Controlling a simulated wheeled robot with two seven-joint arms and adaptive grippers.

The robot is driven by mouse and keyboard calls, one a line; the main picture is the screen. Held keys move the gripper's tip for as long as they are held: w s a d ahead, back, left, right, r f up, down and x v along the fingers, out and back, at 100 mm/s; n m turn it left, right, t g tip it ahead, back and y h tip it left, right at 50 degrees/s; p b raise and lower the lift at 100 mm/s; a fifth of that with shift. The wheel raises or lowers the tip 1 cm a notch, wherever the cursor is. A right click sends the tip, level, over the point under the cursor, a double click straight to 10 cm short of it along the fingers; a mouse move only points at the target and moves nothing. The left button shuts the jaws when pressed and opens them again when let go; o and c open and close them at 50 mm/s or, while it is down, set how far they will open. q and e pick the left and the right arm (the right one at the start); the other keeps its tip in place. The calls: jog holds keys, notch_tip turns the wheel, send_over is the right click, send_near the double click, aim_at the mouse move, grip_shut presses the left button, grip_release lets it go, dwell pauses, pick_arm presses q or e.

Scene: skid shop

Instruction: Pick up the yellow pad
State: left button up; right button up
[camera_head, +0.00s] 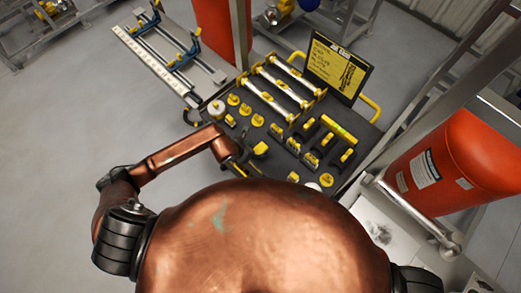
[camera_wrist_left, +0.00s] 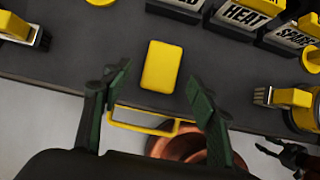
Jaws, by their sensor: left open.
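The yellow pad (camera_wrist_left: 161,66) is a plain rounded rectangle lying flat on the dark tray top (camera_wrist_left: 85,60) in the left wrist view, close to the tray's edge. My left gripper (camera_wrist_left: 157,76) is open, with its two dark green fingers apart on either side of the pad's near end and nothing held between them.
A yellow handle (camera_wrist_left: 145,122) sticks out from the tray edge just below the pad. Yellow brushes (camera_wrist_left: 22,30) and labelled blocks (camera_wrist_left: 245,17) lie around it.

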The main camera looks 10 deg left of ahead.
aim_at(260, 149)
pick_arm(q)
jog(key=x, duration=0.4)
jog(key=shift+w+d, duration=0.25)
jog(key=shift+w, duration=0.05)
jog(key=shift+c, duration=0.2)
jog(key=c, duration=1.2)
jog(key=shift+r, duration=0.15)
jog(key=shift+r, duration=0.5)
jog(key=s+a+r, duration=0.2)
jog(key=s+r, duration=0.2)
jog(key=s+a+r+b, duration=0.1)
jog(key=s+a+r, duration=0.2)
jog(key=s+r, duration=0.1)
jog(key=s+a+r, duration=0.2)
jog(key=s+r, duration=0.1)
jog(key=r, duration=0.1)
jog(key=shift+s+a+b, duration=0.4)
